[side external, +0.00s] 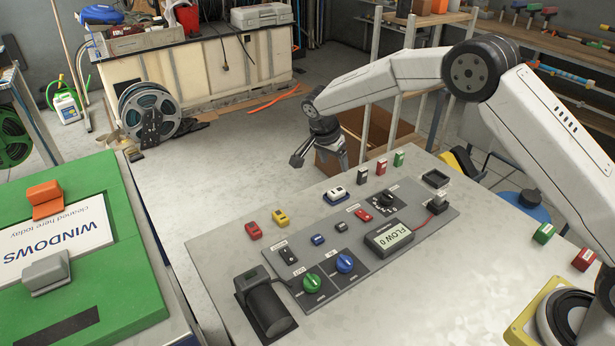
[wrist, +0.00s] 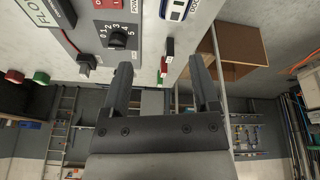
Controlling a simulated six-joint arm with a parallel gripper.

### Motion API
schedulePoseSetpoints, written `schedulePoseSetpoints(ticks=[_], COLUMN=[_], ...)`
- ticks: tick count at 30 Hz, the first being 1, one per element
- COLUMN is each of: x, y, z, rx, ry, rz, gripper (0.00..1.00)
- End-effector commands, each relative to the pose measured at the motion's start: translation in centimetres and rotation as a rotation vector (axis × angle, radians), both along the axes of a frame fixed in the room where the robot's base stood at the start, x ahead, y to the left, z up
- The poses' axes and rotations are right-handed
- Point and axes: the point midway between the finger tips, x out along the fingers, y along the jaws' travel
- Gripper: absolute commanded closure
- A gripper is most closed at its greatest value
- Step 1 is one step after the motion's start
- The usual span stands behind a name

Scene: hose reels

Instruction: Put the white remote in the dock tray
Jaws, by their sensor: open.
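A small white block with dark marks and a blue edge (side external: 337,194), which looks like the white remote, lies at the back edge of the grey panel. It shows partly at the top of the wrist view (wrist: 175,8). A small dark square tray with a raised rim (side external: 436,179), possibly the dock tray, sits at the panel's back right and looks empty. My gripper (side external: 318,163) is open and empty, raised near the bench's far edge, behind and above the white block. Its two fingers stand apart in the wrist view (wrist: 160,66).
Black (side external: 362,176), red (side external: 381,167) and green (side external: 398,158) blocks stand behind the panel. The panel carries a flow meter (side external: 389,239), knobs and switches. Red (side external: 253,230) and yellow (side external: 281,218) blocks lie left of it.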

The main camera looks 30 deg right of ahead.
Motion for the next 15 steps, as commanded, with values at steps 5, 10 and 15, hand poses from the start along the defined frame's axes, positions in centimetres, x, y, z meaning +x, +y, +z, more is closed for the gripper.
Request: schedulePoseSetpoints(ticks=[5, 10, 15], x=[-3.1, -6.5, -10.4], y=[-0.3, -0.5, -0.7], z=[1.7, 3.0, 3.9], rx=[0.057, 0.102, 0.134], ry=[0.034, 0.052, 0.058], rz=[0.201, 0.391, 0.579], gripper=[0.22, 0.22, 0.22])
